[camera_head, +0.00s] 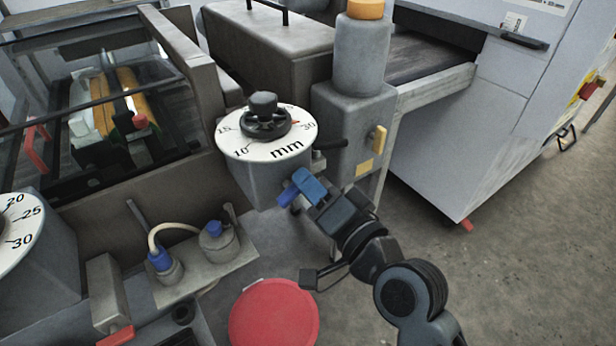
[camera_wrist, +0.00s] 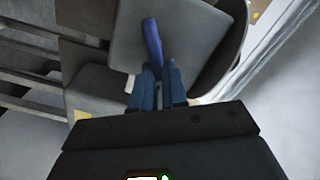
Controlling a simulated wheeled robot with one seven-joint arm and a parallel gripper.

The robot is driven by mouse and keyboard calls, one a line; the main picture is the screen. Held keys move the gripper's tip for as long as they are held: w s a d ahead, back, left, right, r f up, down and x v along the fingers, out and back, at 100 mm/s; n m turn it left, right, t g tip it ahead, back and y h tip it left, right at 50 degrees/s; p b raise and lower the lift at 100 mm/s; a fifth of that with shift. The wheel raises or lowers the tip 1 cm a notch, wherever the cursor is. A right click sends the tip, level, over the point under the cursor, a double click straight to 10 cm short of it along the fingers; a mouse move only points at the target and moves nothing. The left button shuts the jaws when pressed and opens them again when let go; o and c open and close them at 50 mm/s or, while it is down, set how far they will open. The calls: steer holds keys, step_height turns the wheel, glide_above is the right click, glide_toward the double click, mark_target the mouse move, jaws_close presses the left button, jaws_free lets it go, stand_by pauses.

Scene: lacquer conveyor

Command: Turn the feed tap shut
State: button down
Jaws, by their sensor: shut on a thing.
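A blue tap lever (camera_head: 288,195) sits under the front of a white round "mm" dial on a grey block, in the head view. My gripper (camera_head: 301,186) reaches up to it from the lower right and is shut on it. In the wrist view the lever (camera_wrist: 153,42) runs up and slightly left from between the two blue fingers of my gripper (camera_wrist: 158,74), in front of a grey face. The fingers hide its lower part, and its pivot cannot be made out clearly.
The dial (camera_head: 245,147) with a black knob stands just above my gripper. A grey pump-like post (camera_head: 352,110) is close on the right. A red round lid (camera_head: 273,316) lies below. A hose fitting (camera_head: 213,245) is at left. Open floor (camera_head: 480,280) lies to the right.

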steer(key=shift+w+d+f+m+p, duration=0.1)
steer(key=shift+f+m+p, duration=0.2)
steer(key=shift+m, duration=0.75)
steer(key=shift+d+f+m+p, duration=0.15)
steer(key=shift+m+p, duration=0.25)
steer(key=shift+m, duration=0.6)
steer(key=shift+w+a+f+m+p, duration=0.1)
steer(key=shift+f+m+p, duration=0.2)
steer(key=shift+m, duration=0.75)
steer(key=shift+s, duration=0.1)
steer(key=c, duration=1.2)
jaws_free()
steer(key=shift+o, duration=0.2)
steer(key=b+v, duration=0.2)
steer(key=v, duration=0.5)
steer(key=shift+s+d, duration=0.25)
steer(key=shift+s, duration=0.05)
